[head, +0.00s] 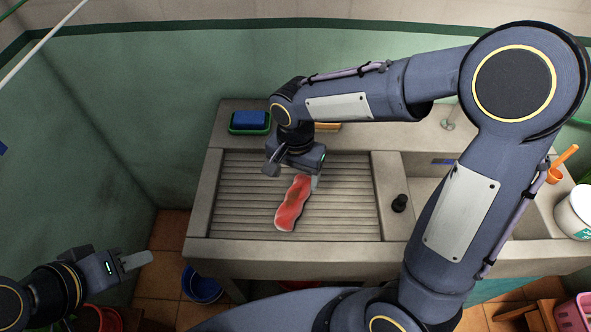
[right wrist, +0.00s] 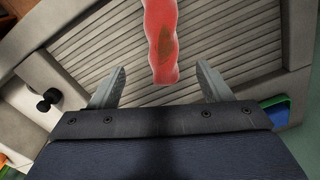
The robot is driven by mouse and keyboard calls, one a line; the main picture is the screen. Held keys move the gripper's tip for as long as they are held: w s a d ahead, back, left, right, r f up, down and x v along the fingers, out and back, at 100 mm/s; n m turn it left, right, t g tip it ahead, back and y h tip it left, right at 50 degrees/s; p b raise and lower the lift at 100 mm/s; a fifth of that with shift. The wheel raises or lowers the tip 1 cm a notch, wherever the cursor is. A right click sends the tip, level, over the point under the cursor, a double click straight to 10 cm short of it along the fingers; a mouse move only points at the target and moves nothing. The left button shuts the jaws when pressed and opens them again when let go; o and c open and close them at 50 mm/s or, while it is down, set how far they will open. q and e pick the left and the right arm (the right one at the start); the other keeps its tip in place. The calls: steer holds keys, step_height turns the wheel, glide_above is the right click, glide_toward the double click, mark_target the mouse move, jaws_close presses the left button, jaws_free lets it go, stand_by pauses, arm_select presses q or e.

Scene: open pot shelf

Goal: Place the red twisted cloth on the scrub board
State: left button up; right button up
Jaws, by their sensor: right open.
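The red twisted cloth (head: 293,204) lies on the ridged grey scrub board (head: 240,200) of the stone sink unit, a little right of its middle. It has a brownish patch. In the right wrist view the cloth (right wrist: 162,45) lies beyond and between the spread fingertips, touching neither finger as far as I can see. My right gripper (head: 293,178) is open just above the board at the cloth's far end. Its open fingers also show in the right wrist view (right wrist: 160,85). My left gripper (head: 135,262) is at the lower left, away from the board; its jaw opening is unclear.
A blue sponge in a green dish (head: 249,122) and an orange-brown block (head: 327,127) sit on the back ledge. A black stopper (head: 400,203) stands right of the board. A white bucket (head: 575,212) is at the far right. The left part of the board is clear.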

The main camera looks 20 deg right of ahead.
steer(key=shift+r, duration=0.6)
steer(key=s+d+r+n+t+y, duration=0.2)
steer(key=s+d+r+n, duration=0.1)
steer(key=s, duration=0.5)
steer(key=s+d+r+n+t+y, duration=0.1)
steer(key=s+d+r+n+t, duration=0.2)
steer(key=s+d, duration=0.3)
steer(key=shift+s+d+r+t+y, duration=0.25)
steer(key=shift+s+r+y, duration=0.2)
steer(key=shift+s, duration=0.4)
